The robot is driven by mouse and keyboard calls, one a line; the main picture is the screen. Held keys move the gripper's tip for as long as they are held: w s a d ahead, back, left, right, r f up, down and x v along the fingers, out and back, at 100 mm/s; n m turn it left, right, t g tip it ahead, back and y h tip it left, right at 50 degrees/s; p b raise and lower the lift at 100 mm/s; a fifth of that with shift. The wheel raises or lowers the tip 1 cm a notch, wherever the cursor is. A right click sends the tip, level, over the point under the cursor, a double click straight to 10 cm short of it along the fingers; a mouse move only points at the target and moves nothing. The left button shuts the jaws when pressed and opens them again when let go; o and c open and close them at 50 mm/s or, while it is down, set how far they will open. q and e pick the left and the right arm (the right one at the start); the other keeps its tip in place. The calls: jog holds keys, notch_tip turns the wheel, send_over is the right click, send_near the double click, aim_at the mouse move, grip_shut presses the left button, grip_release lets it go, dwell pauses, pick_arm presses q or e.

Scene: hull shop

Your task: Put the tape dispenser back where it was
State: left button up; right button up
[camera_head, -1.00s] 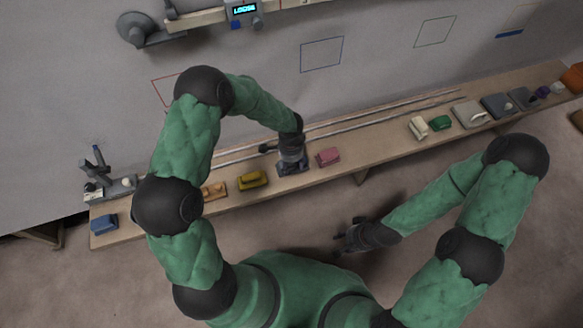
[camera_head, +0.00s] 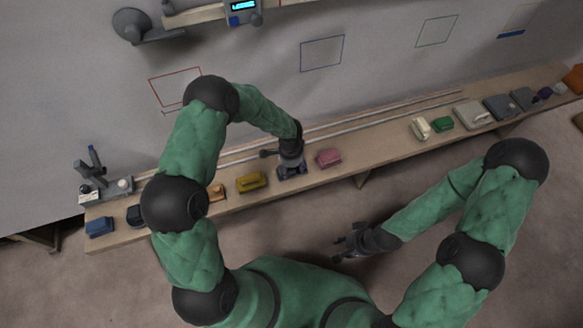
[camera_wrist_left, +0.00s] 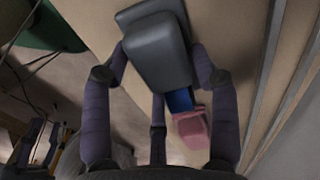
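A dark grey block-like thing (camera_wrist_left: 158,52), which I take to be the tape dispenser, lies between the fingers of my left gripper (camera_wrist_left: 160,65) in the left wrist view. The fingers flank both its sides; whether they press on it is not clear. In the head view my left gripper (camera_head: 291,160) is low over the bench (camera_head: 225,200), with the dark thing (camera_head: 292,172) right under it, between a yellow thing (camera_head: 252,182) and a pink one (camera_head: 329,158). The gripper hides its top. My right gripper (camera_head: 343,245) is open and empty, in front of the bench.
In the wrist view the pink thing (camera_wrist_left: 192,128) is close beside the right finger, with a small blue patch (camera_wrist_left: 180,100) near it. Blue (camera_head: 99,227), cream (camera_head: 420,128) and green (camera_head: 443,123) things stand along the bench. Rails (camera_head: 375,118) run along its back.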

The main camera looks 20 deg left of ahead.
pick_arm(q)
jog(key=shift+o, duration=0.6)
jog(key=shift+r, duration=0.1)
jog(key=shift+r+p, duration=0.3)
jog(key=shift+r, duration=0.05)
notch_tip(320, 180, up, 11)
jog(key=p, duration=0.4)
jog(key=s+d+f+n+h, duration=0.2)
jog(key=s+f+n, duration=0.3)
jog(key=s, duration=0.6)
jog(key=s+d+f+n+h, duration=0.1)
jog(key=s+f+n, duration=0.4)
jog(key=s, duration=0.6)
jog(key=shift+d+f+n+h, duration=0.4)
jog(key=shift+d+n, duration=0.45)
jog(key=shift+n, duration=0.35)
